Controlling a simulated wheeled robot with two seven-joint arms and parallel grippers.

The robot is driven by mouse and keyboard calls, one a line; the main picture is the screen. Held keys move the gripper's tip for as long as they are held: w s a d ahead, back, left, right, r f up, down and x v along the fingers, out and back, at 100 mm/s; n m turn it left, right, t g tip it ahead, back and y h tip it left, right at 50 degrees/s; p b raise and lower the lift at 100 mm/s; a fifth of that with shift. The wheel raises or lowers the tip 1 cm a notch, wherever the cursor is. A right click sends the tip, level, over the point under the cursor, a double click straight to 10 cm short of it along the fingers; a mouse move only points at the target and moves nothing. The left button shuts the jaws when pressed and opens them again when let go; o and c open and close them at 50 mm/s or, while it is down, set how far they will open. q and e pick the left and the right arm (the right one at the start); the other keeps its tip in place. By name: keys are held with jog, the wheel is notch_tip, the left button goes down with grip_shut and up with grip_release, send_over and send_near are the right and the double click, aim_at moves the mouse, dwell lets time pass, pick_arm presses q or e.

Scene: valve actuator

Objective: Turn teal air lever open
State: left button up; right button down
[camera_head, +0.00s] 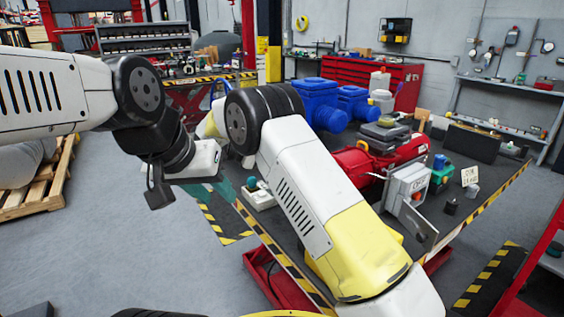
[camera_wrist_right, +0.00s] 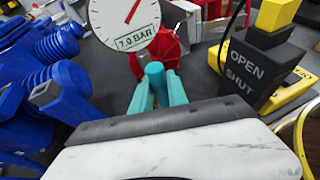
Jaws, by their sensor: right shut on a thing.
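The teal air lever (camera_wrist_right: 154,70) stands upright in the right wrist view, in front of a red valve body (camera_wrist_right: 171,50). My right gripper (camera_wrist_right: 157,88) has its two teal fingers shut on the lever, one on each side. The lever's lower part is hidden between the fingers. In the head view the right gripper and lever are hidden behind my right arm. My left gripper (camera_head: 224,188) hangs near the bench's left edge, away from the lever; its teal fingers are small and partly unclear.
A gauge (camera_wrist_right: 124,16) marked 7.0 BAR stands behind the lever. A black OPEN/SHUT block (camera_wrist_right: 246,70) is close on the right. Blue pump housings (camera_wrist_right: 62,85) crowd the left. The bench (camera_head: 477,205) has striped edges; grey floor (camera_head: 110,250) lies clear at left.

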dwell(0.3)
jog(key=c, duration=1.3)
grip_release()
jog(key=shift+a, duration=0.1)
